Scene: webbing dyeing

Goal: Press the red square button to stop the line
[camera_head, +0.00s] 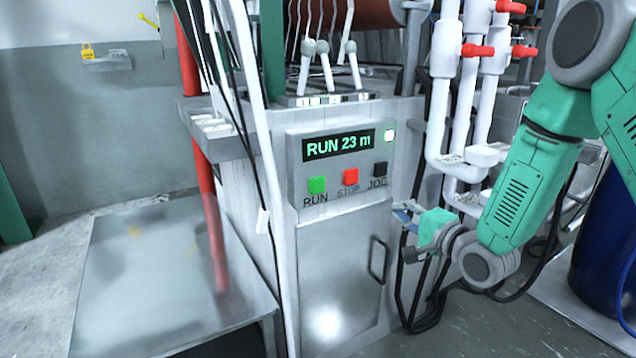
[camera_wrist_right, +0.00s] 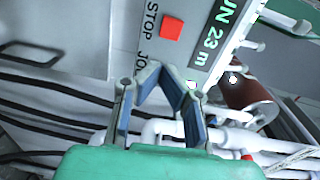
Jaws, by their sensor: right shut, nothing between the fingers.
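The red square button (camera_head: 351,176) sits in the middle of the grey control panel (camera_head: 297,150), above the word STOP. A green button (camera_head: 317,185) labelled RUN is to its left and a black button (camera_head: 380,168) labelled JOG to its right. The display (camera_head: 339,144) reads "RUN 23 m". My right gripper (camera_head: 403,212) is right of and below the panel, apart from the red button. In the wrist view, the right gripper (camera_wrist_right: 161,75) is shut and empty, its tips beside the red button (camera_wrist_right: 171,28); the black button is hidden there. My left gripper is out of view.
White pipes with red valve handles (camera_head: 478,50) stand right of the panel, behind my right arm. Black cables (camera_head: 428,290) hang below the gripper. A cabinet door with a handle (camera_head: 378,260) is below the panel. A metal table (camera_head: 150,270) stands at left.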

